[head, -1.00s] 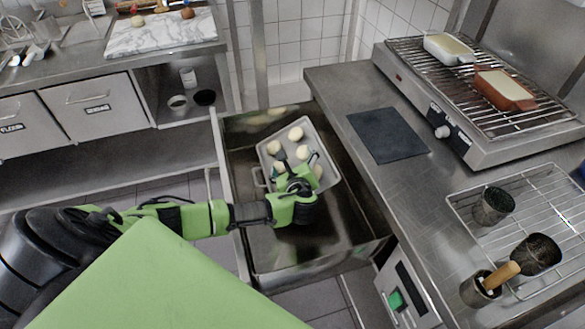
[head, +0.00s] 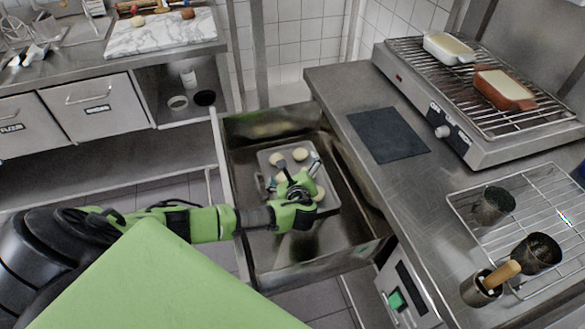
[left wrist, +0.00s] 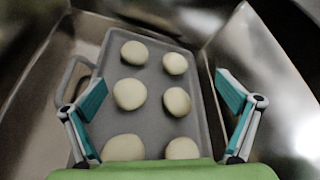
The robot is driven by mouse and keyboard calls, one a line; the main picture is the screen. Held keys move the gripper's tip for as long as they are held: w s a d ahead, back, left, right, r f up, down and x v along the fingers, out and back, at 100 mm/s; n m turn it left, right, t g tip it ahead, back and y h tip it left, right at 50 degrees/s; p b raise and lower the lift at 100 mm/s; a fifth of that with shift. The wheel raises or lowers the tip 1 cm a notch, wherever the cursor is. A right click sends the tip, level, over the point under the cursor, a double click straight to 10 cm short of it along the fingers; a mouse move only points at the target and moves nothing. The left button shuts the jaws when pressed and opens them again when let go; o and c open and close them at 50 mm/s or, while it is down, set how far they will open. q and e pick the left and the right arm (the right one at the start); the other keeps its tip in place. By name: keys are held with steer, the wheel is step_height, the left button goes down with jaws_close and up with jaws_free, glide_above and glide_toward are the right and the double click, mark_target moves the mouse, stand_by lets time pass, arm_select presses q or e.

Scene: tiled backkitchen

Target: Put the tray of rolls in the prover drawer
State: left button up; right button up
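The grey tray (head: 289,166) of pale round rolls (head: 300,154) lies inside the pulled-out prover drawer (head: 312,264), towards its back half. In the left wrist view the tray (left wrist: 152,124) looks flat between the drawer walls, with rolls in two columns and a handle loop (left wrist: 72,78) on its left side. My left gripper (head: 298,172) is over the tray. Its two fingers stand wide apart with nothing between them, clear of the handle. The gripper hides part of the tray and some rolls in the head view. My right gripper is not in view.
The steel counter (head: 400,190) right of the drawer holds a dark mat (head: 388,135), a grill (head: 480,85) with two dishes and a wire rack (head: 535,215) with dark cups. A left bench (head: 60,80) carries a marble board (head: 160,33). The drawer's front half is empty.

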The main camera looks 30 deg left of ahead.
arm_select(q)
steer(key=shift+r, duration=0.1)
steer(key=shift+s+d+r, duration=0.1)
steer(key=shift+r, duration=0.05)
steer(key=p+v, duration=0.1)
steer(key=v, duration=1)
steer(key=shift+s+d, duration=0.2)
steer(key=shift+s, duration=0.1)
